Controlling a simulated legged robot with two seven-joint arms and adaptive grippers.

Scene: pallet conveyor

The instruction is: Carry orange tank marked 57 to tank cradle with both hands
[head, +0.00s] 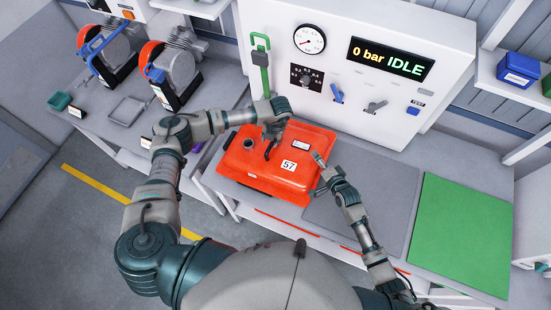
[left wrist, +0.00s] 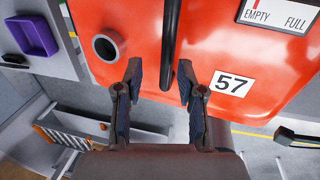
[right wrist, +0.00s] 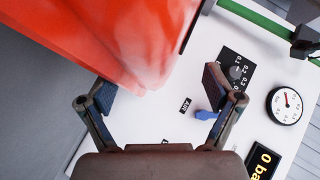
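The orange tank marked 57 (head: 262,165) lies on the bench below the test panel. It has a dark round port, a black handle and an EMPTY–FULL gauge label. My left gripper (head: 270,135) is over the tank's top. In the left wrist view the left gripper (left wrist: 163,82) is open, with the black handle (left wrist: 184,80) between its fingers, not clamped. My right gripper (head: 322,175) is at the tank's right side. In the right wrist view the right gripper (right wrist: 160,85) is open, with the tank (right wrist: 120,35) just ahead of its fingers. I cannot make out a tank cradle with certainty.
A grey mat (head: 360,210) and a green mat (head: 459,232) lie right of the tank. The panel (head: 430,40) behind reads "0 bar IDLE". A left bench (head: 80,125) holds two machines. A blue bin (head: 518,69) sits on the right shelf.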

